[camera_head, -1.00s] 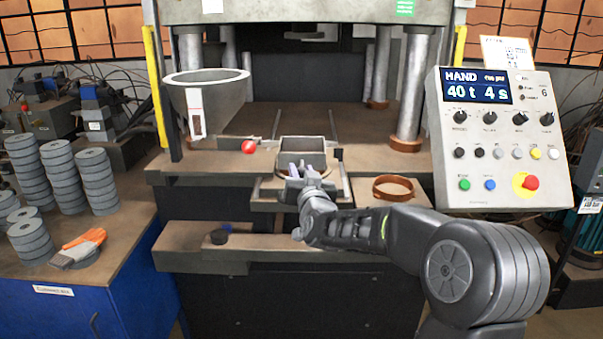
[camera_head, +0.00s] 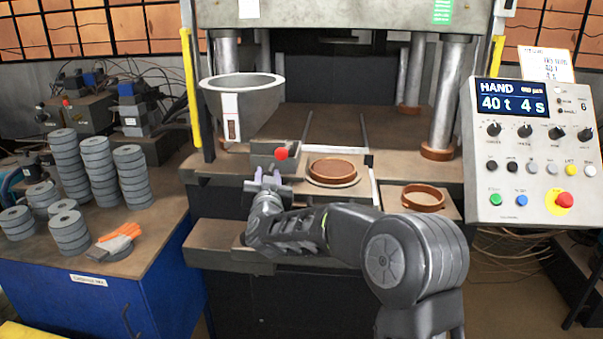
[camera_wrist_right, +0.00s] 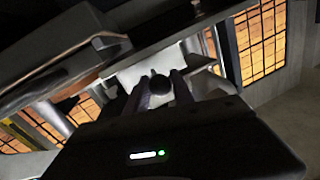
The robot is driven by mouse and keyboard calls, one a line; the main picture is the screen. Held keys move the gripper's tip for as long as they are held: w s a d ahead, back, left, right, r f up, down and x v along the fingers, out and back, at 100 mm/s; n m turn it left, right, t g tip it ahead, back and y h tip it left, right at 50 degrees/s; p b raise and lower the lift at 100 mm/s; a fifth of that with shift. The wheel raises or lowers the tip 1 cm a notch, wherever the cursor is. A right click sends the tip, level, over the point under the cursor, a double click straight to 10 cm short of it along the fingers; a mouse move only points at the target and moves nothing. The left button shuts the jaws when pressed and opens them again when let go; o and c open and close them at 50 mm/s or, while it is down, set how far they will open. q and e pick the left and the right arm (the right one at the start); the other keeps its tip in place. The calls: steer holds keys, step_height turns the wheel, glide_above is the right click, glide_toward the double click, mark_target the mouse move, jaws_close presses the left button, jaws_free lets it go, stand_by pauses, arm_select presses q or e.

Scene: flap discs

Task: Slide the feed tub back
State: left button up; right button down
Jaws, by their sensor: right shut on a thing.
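The feed tub (camera_head: 262,148), a grey box, sits on the press table at the left, just below the conical hopper (camera_head: 236,118). A red ball knob (camera_head: 281,154) stands in front of part of it. My right gripper (camera_head: 267,177) is at the tub's front side and is shut on the tub; the exact grip is small and hard to see. In the dark right wrist view, the fingers (camera_wrist_right: 161,90) stand either side of a dark round end. My left gripper is not in view.
A brown ring (camera_head: 332,170) sits uncovered on the table right of the tub. Another brown ring (camera_head: 423,197) lies on a side shelf.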

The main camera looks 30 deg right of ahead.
steer(key=w+a, duration=0.1)
steer(key=a, duration=0.1)
steer(key=w+a+p, duration=0.1)
steer(key=w+a, duration=0.1)
steer(key=a, duration=0.1)
steer(key=w+a, duration=0.2)
steer(key=shift+w+a+r+p, duration=0.1)
steer(key=shift+w+a+p, duration=0.1)
steer(key=shift+p, duration=0.15)
steer(key=c, duration=1.1)
jaws_free()
steer(key=shift+w+a, duration=0.15)
steer(key=shift+c, duration=0.2)
steer(key=shift+o, duration=0.2)
